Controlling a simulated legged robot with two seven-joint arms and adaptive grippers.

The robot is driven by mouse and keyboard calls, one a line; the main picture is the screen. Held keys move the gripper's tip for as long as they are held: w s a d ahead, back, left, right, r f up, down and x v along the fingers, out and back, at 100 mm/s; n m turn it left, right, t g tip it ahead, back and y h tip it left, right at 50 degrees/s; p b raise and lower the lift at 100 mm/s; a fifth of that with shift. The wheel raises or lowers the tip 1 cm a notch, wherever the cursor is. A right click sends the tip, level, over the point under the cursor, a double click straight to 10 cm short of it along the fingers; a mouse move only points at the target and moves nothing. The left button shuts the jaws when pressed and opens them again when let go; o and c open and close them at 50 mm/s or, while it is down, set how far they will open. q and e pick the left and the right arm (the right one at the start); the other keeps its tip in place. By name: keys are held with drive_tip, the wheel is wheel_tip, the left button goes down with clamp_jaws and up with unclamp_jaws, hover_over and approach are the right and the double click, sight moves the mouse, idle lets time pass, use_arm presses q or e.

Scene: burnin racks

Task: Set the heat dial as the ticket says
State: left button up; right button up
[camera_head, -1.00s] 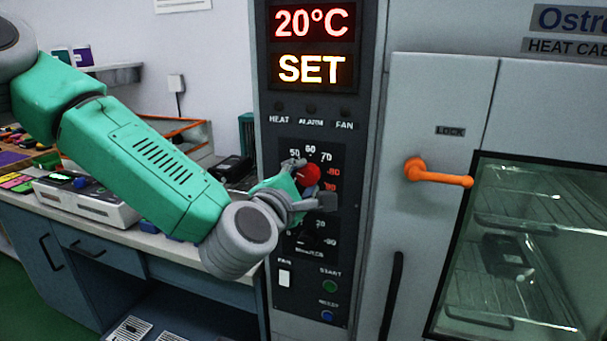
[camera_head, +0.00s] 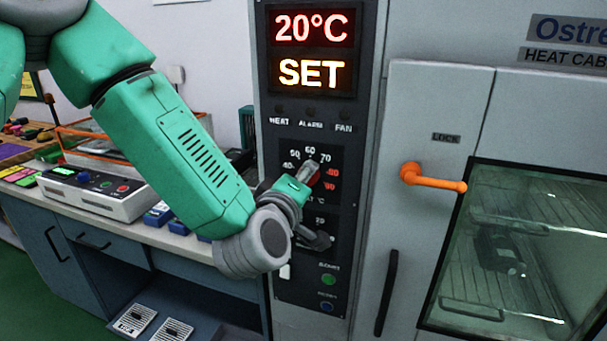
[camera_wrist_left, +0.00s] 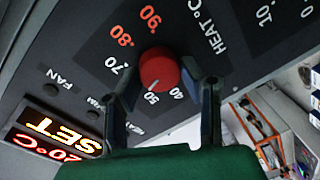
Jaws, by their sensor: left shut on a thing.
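The red heat dial (camera_wrist_left: 158,68) is on the dark control panel, with a scale of numbers around it. In the left wrist view its white mark points at about 50. My left gripper (camera_wrist_left: 160,78) is shut on the dial, one finger on each side of it. In the head view my left gripper (camera_head: 306,184) covers most of the dial. The display (camera_head: 311,50) above reads 20°C and SET. My right gripper is not in view. No ticket can be made out.
A dark lower knob (camera_head: 312,238) and a green start button (camera_head: 327,280) are below the dial. The cabinet door with its orange handle (camera_head: 433,178) is to the right. A bench (camera_head: 190,243) with a control box (camera_head: 95,195) stands to the left.

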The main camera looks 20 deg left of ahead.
use_arm(q)
drive_tip(key=m, duration=0.3)
drive_tip(key=m+p, duration=0.1)
drive_tip(key=m, duration=0.2)
drive_tip(key=m+y+p, duration=0.1)
drive_tip(key=m, duration=0.3)
drive_tip(key=shift+s+d+f, duration=0.15)
drive_tip(key=shift+d+f, duration=0.05)
drive_tip(key=shift+f, duration=0.2)
drive_tip(key=shift+m, duration=0.3)
drive_tip(key=o, duration=1)
drive_tip(key=shift+o, duration=0.7)
drive_tip(key=shift+r, duration=0.1)
